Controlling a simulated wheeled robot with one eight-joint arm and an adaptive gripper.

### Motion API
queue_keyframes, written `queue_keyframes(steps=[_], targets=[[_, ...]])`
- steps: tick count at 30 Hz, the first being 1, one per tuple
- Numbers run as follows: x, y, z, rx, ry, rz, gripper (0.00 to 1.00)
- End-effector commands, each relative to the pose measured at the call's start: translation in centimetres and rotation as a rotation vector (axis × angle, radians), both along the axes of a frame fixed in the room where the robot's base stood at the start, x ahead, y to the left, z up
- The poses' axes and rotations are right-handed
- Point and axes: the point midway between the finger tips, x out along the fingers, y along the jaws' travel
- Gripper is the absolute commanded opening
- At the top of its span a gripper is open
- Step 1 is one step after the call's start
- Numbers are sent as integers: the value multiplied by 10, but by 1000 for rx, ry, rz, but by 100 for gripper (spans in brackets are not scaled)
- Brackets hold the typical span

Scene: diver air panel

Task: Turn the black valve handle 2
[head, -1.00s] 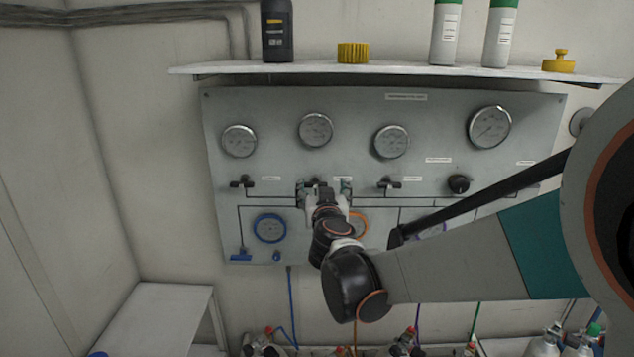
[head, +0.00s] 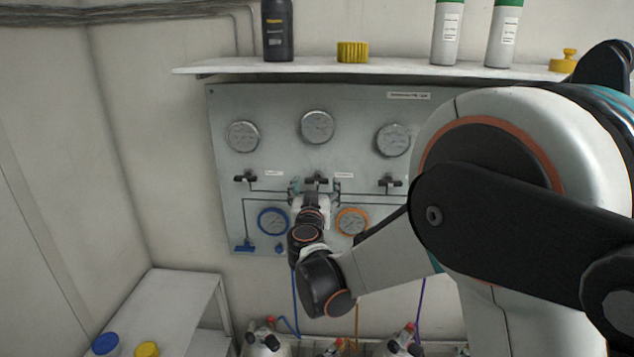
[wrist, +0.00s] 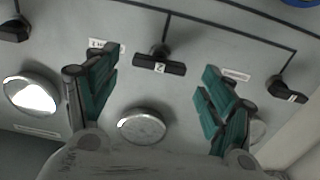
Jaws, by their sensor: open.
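The black valve handle 2 (wrist: 160,65) is a bar with a "2" label, lying crosswise on the grey panel in the wrist view. It also shows in the head view (head: 317,180), just above my wrist. My gripper (wrist: 160,72) is open, with one teal-padded finger on each side of the handle and a gap to both. In the head view my gripper (head: 315,187) is at the panel, below the middle gauge. I cannot tell how far the fingertips are from the panel face.
Similar black handles sit to the left (head: 245,178) and right (head: 390,183). Round gauges (head: 317,127) are above. A shelf (head: 350,67) with bottles is overhead. My arm covers the panel's right part.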

Motion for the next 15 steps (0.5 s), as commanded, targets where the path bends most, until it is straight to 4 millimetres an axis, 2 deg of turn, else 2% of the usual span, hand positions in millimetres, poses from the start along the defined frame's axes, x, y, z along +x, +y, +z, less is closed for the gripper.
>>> queue_keyframes(steps=[1, 6, 15], targets=[[10, -1, 0, 0, 0, -2, 75], [31, -1, 0, 0, 0, 0, 75], [42, -2, 0, 0, 0, 0, 75]])
